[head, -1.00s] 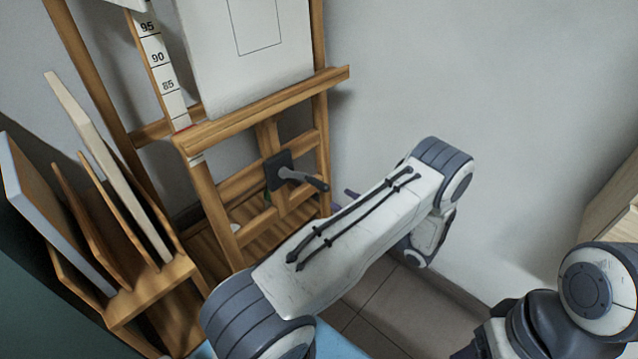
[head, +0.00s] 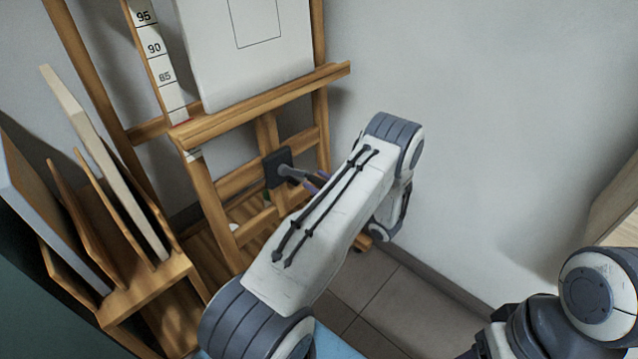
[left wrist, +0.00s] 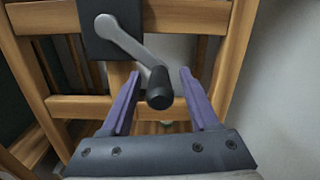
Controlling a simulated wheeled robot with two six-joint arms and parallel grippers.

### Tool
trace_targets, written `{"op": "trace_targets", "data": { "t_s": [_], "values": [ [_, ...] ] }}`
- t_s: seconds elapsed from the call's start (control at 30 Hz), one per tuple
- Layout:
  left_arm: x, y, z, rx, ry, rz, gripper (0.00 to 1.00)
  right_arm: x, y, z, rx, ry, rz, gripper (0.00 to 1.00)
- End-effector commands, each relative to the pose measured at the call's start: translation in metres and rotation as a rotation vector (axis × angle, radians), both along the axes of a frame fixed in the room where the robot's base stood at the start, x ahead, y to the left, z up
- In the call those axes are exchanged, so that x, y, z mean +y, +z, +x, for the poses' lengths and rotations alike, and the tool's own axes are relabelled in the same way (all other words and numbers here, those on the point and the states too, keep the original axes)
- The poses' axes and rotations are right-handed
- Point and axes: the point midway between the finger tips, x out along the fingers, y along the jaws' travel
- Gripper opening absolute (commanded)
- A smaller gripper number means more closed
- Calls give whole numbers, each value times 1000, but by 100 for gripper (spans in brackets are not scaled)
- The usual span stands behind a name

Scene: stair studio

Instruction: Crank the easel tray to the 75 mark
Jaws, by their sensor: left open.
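The wooden easel (head: 205,190) stands against the wall, its tray (head: 260,105) holding a white canvas (head: 245,60). The scale strip (head: 158,58) reads 95, 90 and 85 above the tray; a red mark sits by the tray's left end, below 85. The crank (head: 284,171) has a dark square mount, a grey arm and a black handle (left wrist: 160,88). In the left wrist view, the crank arm slopes down right to the handle. My left gripper (left wrist: 163,88) is open, its purple fingers on either side of the handle, with visible gaps. My right gripper is out of view.
A wooden rack (head: 150,285) with several upright boards stands left of the easel. The bare wall (head: 500,120) is on the right, with tiled floor (head: 375,300) below. A wooden piece of furniture (head: 615,200) shows at the right edge.

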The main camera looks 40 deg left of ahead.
Motion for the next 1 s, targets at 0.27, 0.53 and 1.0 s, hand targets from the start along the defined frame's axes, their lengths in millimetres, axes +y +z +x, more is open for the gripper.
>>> {"op": "trace_targets", "data": {
  "t_s": [0.27,0.53,1.0],
  "values": [
    [0,0,0,0,0,0,0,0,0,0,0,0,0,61],
    [-1,0,0,0,0,0,0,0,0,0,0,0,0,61],
    [-1,0,0,1,0,0,0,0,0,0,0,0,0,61]
  ]
}}
